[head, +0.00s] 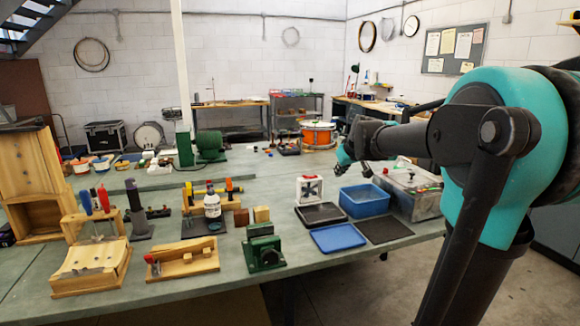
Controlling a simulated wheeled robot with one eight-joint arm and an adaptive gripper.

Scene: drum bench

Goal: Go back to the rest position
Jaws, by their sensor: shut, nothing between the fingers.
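My arm reaches in from the right side of the head view and extends left over the bench's right end. My gripper (346,157) is at the end of the arm, small and dark with some teal. It is above the bench, behind the blue bin (365,201) and a little to its left. Its fingers are hard to make out at this size, and I see nothing held in it. It appears apart from the bench things.
The long green bench (150,285) carries a green vise (263,247), wooden fixtures (92,268), a white bottle (212,204), a blue tray (338,238), a black mat (384,230) and a metal box (410,190). An orange drum (318,134) stands farther back.

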